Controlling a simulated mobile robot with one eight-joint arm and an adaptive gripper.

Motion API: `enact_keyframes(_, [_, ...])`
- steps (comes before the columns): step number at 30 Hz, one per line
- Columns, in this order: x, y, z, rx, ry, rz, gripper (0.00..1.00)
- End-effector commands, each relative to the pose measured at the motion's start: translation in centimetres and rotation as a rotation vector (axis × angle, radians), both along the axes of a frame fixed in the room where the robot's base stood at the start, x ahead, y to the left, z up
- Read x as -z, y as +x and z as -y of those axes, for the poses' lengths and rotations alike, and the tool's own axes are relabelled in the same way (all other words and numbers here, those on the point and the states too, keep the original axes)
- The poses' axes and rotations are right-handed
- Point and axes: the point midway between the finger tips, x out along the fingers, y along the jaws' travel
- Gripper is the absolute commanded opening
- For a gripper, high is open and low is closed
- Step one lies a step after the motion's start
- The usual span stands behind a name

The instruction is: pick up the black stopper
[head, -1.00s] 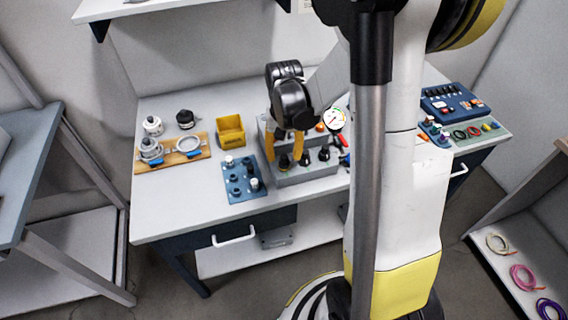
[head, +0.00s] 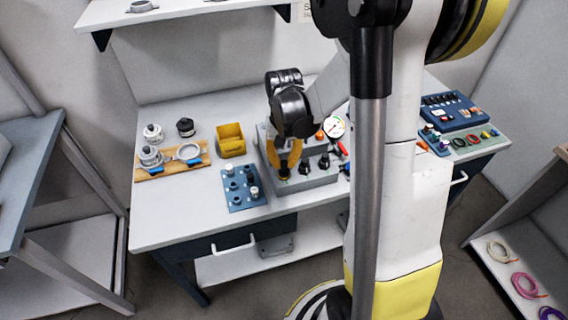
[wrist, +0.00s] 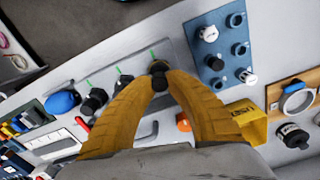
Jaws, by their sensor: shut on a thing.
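A black stopper (wrist: 159,69) is between my gripper's (wrist: 160,79) yellow fingertips in the wrist view, and the fingers are shut on it. In the head view my gripper (head: 284,174) reaches down to the front left of the grey block (head: 318,181). The stopper's lower part is hard to see, so I cannot tell whether it is clear of the block. Two similar black pieces, one near (head: 305,168) and one farther right (head: 324,161), stand on the block in the same row.
A blue plate with pegs (head: 235,204) lies just left of the block. A yellow bin (head: 230,146) stands behind it. A wooden board with clamp parts (head: 150,174) and a black cap (head: 186,128) are at the left. A round gauge (head: 335,126) is behind the block. The table's front left is clear.

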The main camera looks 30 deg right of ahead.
Motion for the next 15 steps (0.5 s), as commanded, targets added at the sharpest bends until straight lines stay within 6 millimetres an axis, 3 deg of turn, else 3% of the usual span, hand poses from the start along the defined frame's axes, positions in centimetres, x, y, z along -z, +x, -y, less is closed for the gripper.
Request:
enact_keyframes(5, [-3.4,0.0,0.0,0.0,0.0,0.0,0.05])
enact_keyframes(15, [-7.9,-4.1,6.7,0.006,0.0,0.0,0.04])
